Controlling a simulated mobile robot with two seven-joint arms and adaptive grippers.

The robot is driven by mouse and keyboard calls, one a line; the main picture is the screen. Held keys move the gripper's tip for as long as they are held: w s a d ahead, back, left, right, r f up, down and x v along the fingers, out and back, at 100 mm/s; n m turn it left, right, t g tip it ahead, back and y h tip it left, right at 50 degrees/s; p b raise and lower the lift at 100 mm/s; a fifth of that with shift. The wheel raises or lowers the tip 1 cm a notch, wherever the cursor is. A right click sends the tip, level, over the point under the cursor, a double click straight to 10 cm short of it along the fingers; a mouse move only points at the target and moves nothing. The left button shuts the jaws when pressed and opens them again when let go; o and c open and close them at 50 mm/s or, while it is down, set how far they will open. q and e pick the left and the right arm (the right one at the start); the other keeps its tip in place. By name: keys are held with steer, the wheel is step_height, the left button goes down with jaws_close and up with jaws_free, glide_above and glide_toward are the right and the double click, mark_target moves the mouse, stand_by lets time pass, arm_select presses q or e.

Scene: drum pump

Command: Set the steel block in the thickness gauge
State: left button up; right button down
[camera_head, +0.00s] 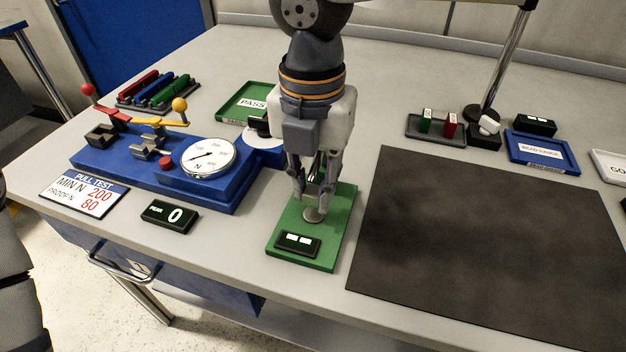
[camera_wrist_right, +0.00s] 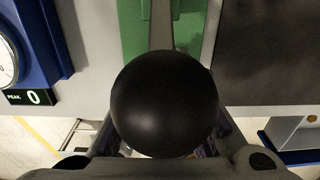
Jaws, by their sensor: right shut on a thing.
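The thickness gauge (camera_head: 329,245) has a green base with a small black display at its front and a round grey disc (camera_head: 313,214) behind it. My right gripper (camera_head: 315,196) points down over the gauge and hides much of its upper part. In the right wrist view, a large black ball-shaped knob (camera_wrist_right: 165,105) fills the space at the fingers, and my right gripper is shut on it. The green base shows behind the knob. I cannot make out the steel block for certain. My left gripper is not in view.
Left of the gauge stands a blue pull tester (camera_head: 222,190) with a dial and a "0" display (camera_head: 170,215). A green PASS tray (camera_head: 240,98) lies behind. A dark mat (camera_head: 490,250) lies bare on the right. A blue tray (camera_head: 541,150) and a small rack (camera_head: 436,130) stand beyond it.

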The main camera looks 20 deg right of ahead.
steer(key=shift+s+f, duration=0.1)
steer(key=shift+f, duration=0.5)
steer(key=c, duration=1.4)
jaws_free()
steer(key=shift+f, duration=0.1)
steer(key=shift+c, duration=0.2)
step_height(320, 180, up, 14)
steer(key=shift+f, duration=0.25)
steer(key=shift+f, duration=0.1)
